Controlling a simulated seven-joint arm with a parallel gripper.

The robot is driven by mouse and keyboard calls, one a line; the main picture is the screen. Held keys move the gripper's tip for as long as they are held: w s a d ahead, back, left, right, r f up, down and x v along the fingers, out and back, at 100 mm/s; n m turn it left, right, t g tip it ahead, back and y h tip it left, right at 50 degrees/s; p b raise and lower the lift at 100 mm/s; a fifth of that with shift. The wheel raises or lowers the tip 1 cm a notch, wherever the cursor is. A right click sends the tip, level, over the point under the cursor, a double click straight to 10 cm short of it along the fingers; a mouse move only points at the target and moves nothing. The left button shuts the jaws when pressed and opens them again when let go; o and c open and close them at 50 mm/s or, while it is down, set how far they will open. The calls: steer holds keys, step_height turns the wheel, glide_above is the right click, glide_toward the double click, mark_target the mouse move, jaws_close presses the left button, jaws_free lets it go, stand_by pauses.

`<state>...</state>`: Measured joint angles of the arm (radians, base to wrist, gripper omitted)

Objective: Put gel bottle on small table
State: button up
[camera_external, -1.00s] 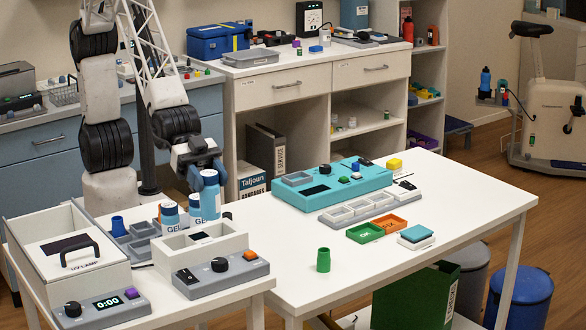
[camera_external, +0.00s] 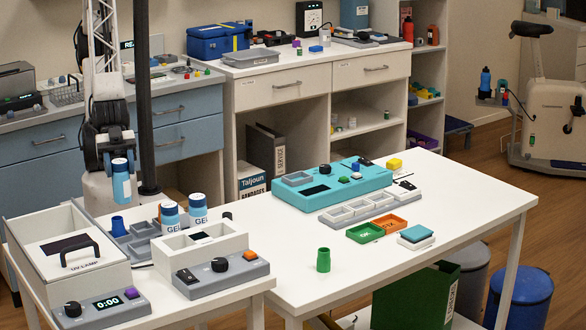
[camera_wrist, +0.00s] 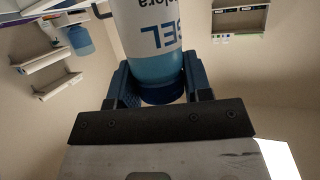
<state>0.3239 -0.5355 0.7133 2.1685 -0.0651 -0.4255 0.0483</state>
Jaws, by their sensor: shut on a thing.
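My gripper (camera_external: 113,155) is at the left in the external view, above and behind the left table. It is shut on a gel bottle (camera_external: 121,186), which hangs upright in the air, clear of the other bottles. In the wrist view, my gripper's blue fingers (camera_wrist: 160,82) clasp the bottle's dark blue cap end, and its white and blue labelled body (camera_wrist: 150,35) fills the top middle. The left white table (camera_external: 220,297) is the smaller of two tables. The larger white table (camera_external: 460,215) stands to its right.
Two gel bottles (camera_external: 171,217) (camera_external: 198,209) stand at a white box (camera_external: 190,245) on the left table. A UV lamp box (camera_external: 70,250), grey tray and blue cup (camera_external: 118,224) crowd it. The larger table holds a turquoise device (camera_external: 330,182) and green cup (camera_external: 323,260); its front right is clear.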

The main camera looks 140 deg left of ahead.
steer(key=s+d+f+m+h, duration=0.1)
steer(key=s+d+f, duration=0.1)
steer(key=s, duration=0.8)
steer(key=shift+s+f, duration=0.2)
steer(key=shift+f, duration=0.1)
steer(key=shift+f, duration=2.2)
steer(key=shift+f, duration=1.8)
steer(key=shift+f, duration=0.1)
steer(key=o, duration=1.1)
steer(key=shift+c, duration=0.2)
